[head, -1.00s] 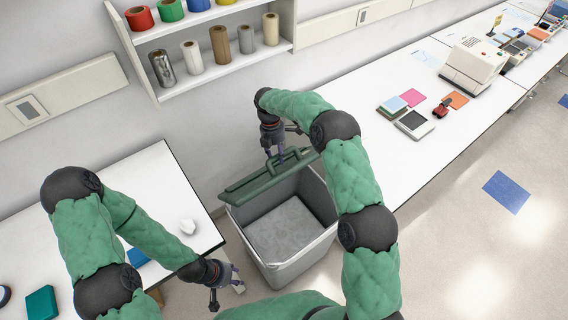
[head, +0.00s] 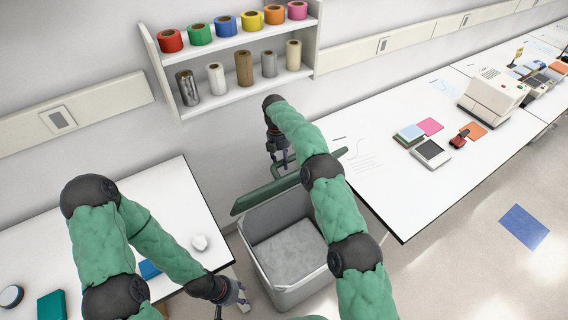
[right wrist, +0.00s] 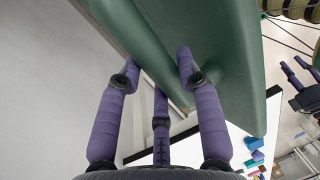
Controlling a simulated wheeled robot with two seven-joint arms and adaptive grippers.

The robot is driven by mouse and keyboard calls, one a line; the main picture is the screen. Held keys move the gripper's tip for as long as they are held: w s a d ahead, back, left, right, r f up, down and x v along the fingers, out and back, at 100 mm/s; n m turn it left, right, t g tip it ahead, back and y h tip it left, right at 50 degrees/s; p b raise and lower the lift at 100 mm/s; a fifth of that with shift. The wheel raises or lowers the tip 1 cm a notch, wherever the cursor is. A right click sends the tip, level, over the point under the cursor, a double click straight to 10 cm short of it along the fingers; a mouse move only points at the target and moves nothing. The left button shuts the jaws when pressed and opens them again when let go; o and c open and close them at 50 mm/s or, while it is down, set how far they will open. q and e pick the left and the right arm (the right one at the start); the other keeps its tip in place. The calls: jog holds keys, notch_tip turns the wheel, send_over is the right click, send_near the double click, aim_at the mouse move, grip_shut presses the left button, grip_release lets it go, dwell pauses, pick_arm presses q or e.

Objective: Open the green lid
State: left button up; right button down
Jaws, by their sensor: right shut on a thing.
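The green lid (head: 262,196) stands raised along the back edge of a grey bin (head: 290,292), and the bin's inside shows. My right gripper (head: 281,166) is at the lid's handle, behind the bin, and is shut on it. In the right wrist view the lid (right wrist: 225,60) fills the upper middle, and the purple fingers of my right gripper (right wrist: 160,75) reach around its handle bar. The exact contact is partly hidden. My left gripper (head: 238,298) hangs left of the bin by the left table's edge; its fingers are small and dark here.
The bin stands in a gap between the left table (head: 190,205) and the long right table (head: 390,205). A wall shelf (head: 215,103) with coloured rolls hangs behind. Open floor (head: 470,265) is at the right.

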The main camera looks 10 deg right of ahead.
jog(key=shift+a+f, duration=0.15)
jog(key=shift+f, duration=0.5)
jog(key=c, duration=1)
grip_release()
jog(key=shift+c, duration=0.2)
jog(key=shift+o, duration=1)
jog(key=shift+w+f, duration=0.15)
jog(key=shift+w, duration=0.4)
pick_arm(q)
jog(key=shift+w, duration=0.2)
pick_arm(e)
notch_tip(320, 180, up, 10)
jog(key=shift+s+r, duration=0.15)
jog(key=shift+r, duration=0.1)
pick_arm(q)
jog(key=shift+s+d, duration=0.1)
jog(key=shift+s, duration=0.05)
pick_arm(e)
jog(key=shift+s+f, duration=0.1)
